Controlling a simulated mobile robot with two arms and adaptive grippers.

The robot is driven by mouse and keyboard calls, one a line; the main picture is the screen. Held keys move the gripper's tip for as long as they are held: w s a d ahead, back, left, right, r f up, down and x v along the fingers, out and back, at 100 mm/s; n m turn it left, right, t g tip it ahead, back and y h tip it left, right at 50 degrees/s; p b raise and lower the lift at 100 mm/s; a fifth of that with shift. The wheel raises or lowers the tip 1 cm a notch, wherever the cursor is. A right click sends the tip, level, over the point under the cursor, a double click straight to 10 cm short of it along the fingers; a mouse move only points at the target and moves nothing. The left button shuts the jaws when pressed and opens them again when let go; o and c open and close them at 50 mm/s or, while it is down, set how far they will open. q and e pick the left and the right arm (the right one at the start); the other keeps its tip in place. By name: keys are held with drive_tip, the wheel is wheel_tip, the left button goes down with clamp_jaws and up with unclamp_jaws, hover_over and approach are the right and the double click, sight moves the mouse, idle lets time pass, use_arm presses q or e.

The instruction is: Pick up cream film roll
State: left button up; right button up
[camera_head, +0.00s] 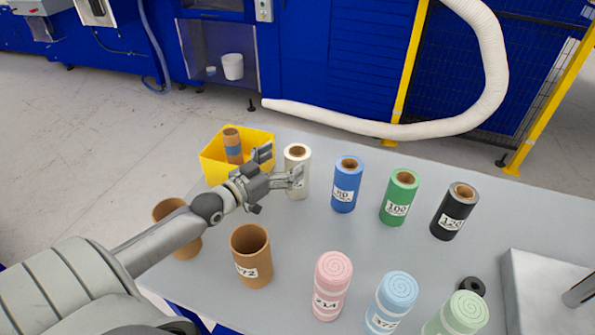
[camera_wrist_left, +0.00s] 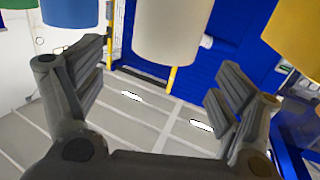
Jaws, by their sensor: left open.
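The cream film roll (camera_head: 297,158) stands upright near the back edge of the grey table, with a brown core showing at its top. In the left wrist view the cream film roll (camera_wrist_left: 172,30) is at the top centre, between the two fingers and beyond their tips. My left gripper (camera_head: 281,168) is open and empty, its fingers close to the roll; part of the roll is hidden behind a finger. In the left wrist view the open left gripper (camera_wrist_left: 160,85) has one finger on each side. I cannot tell whether a finger touches the roll.
A yellow bin (camera_head: 216,172) holding a brown tube stands left of the roll. Blue (camera_head: 346,184), green (camera_head: 399,197) and black (camera_head: 455,211) rolls stand to the right. Brown tubes (camera_head: 250,256) and pink (camera_head: 332,286), light blue and pale green foam rolls stand nearer. The table's middle is clear.

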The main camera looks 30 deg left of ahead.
sight(292, 155)
use_arm(q)
drive_tip(key=shift+w+d+f+p, duration=0.15)
drive_tip(key=shift+w+p, duration=0.1)
drive_tip(key=shift+w, duration=0.75)
drive_tip(key=shift+w+d+f+p, duration=0.15)
drive_tip(key=shift+w+p, duration=0.1)
drive_tip(key=shift+w, duration=0.75)
drive_tip(key=shift+w+f+p, duration=0.15)
drive_tip(key=shift+w+p, duration=0.1)
drive_tip(key=shift+w, duration=0.75)
drive_tip(key=shift+c, duration=0.4)
drive_tip(key=c, duration=1.7)
drive_tip(key=shift+r, duration=0.15)
